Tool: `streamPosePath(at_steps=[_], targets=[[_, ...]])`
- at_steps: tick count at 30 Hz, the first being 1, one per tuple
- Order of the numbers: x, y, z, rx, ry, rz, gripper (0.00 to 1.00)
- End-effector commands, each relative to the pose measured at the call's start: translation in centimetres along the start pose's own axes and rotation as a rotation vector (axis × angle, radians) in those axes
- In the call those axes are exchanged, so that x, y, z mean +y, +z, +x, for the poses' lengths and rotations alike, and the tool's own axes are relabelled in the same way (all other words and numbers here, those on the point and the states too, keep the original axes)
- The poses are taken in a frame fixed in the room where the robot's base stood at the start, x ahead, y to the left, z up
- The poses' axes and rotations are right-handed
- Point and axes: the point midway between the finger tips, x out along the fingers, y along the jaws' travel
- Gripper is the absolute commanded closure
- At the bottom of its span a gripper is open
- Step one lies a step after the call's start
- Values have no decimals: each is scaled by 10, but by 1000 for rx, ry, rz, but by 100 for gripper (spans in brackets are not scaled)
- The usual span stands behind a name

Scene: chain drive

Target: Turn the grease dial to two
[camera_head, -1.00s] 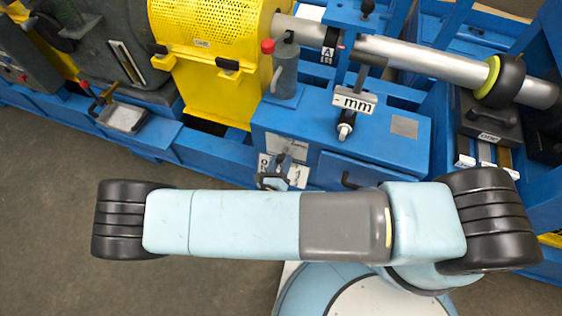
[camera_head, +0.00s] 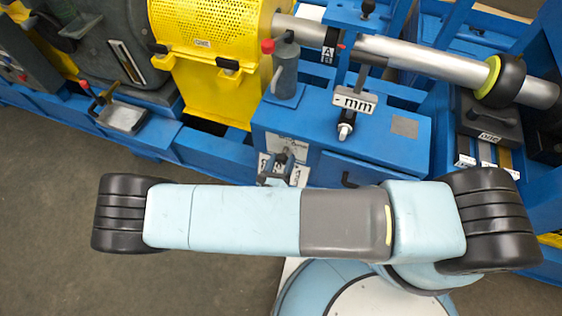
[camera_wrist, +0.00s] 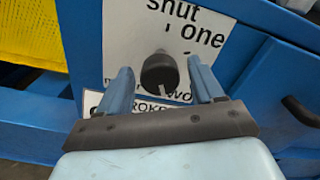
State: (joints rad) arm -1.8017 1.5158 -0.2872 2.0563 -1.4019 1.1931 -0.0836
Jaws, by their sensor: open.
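The grease dial (camera_wrist: 158,72) is a dark round knob on a white label plate (camera_wrist: 128,28) on the blue machine front. In the wrist view "shut" stands above it, "one" to the upper right, and a partly hidden "two" at the lower right. A small pale mark shows on the knob's lower edge; I cannot tell exactly where it points. My gripper (camera_wrist: 157,66) is open, with its light blue fingers on either side of the knob and visible gaps to it. In the head view the dial (camera_head: 287,156) is small and my arm hides part of the gripper.
A blue drawer front with a dark handle (camera_wrist: 300,110) is right of the plate. A yellow perforated guard (camera_head: 205,30), a grey cylinder with a red knob (camera_head: 285,75) and a "mm" sign (camera_head: 355,101) stand behind. Open floor (camera_head: 50,220) lies at the left.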

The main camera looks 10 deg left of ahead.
Motion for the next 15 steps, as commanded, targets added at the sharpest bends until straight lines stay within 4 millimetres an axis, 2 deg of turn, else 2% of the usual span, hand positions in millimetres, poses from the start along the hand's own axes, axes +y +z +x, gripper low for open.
streamPosePath(at_steps=[4, 7, 15], targets=[[0, 0, -6, 0, 1, 0, 33], [1, 0, -19, 1, 2, 0, 33], [1, 0, -71, 1, 2, 2, 33]])
